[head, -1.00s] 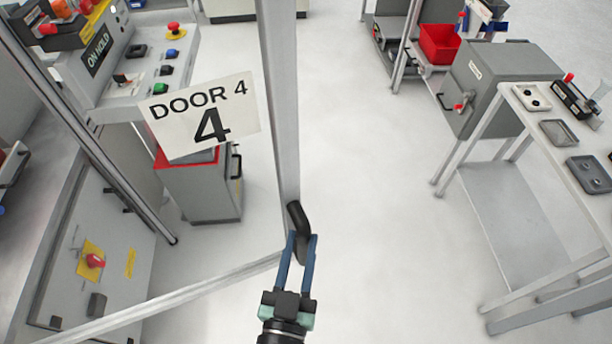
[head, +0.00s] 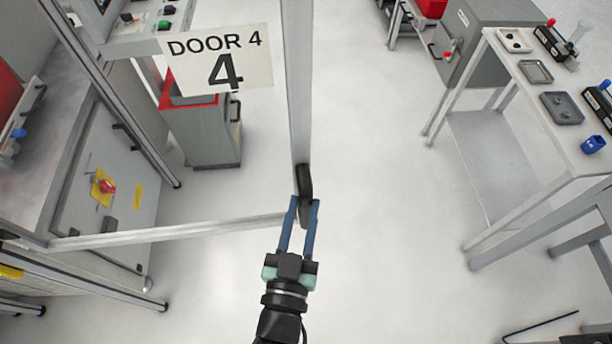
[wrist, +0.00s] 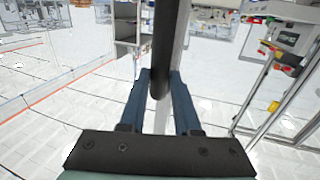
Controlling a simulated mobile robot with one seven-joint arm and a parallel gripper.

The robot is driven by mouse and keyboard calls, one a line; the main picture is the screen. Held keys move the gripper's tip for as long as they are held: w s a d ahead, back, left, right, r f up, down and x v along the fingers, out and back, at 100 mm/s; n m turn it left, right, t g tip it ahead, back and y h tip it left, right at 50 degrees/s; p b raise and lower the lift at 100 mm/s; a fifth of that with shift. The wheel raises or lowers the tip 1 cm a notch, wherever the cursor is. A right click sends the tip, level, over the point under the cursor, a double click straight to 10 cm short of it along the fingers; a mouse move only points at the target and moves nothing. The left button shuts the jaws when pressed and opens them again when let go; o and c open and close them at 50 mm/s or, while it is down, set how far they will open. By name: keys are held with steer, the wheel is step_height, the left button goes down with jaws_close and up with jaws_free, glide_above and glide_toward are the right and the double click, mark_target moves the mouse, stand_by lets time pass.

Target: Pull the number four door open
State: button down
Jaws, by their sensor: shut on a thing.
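The door is a clear panel in a grey metal frame (head: 300,120), with a white sign (head: 217,60) reading "DOOR 4". The door stands swung out from the machine frame on the left. Its black handle (head: 304,183) is on the upright at the free edge. My gripper (head: 304,205) is shut on the handle's lower part, one blue finger on each side. In the wrist view, the handle (wrist: 164,50) runs down between the fingertips of my gripper (wrist: 160,88).
A grey cabinet with a red top (head: 205,130) stands behind the door panel. A white table (head: 560,130) with trays and small items is at the right, beside a grey box (head: 478,40). The floor between door and table is clear.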

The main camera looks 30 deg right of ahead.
steer(key=shift+w+a, duration=0.15)
steer(key=shift+a, duration=0.25)
steer(key=c, duration=0.6)
jaws_free()
steer(key=shift+a+f, duration=0.1)
steer(key=shift+d, duration=0.2)
steer(key=b+v, duration=0.4)
steer(key=v, duration=0.9)
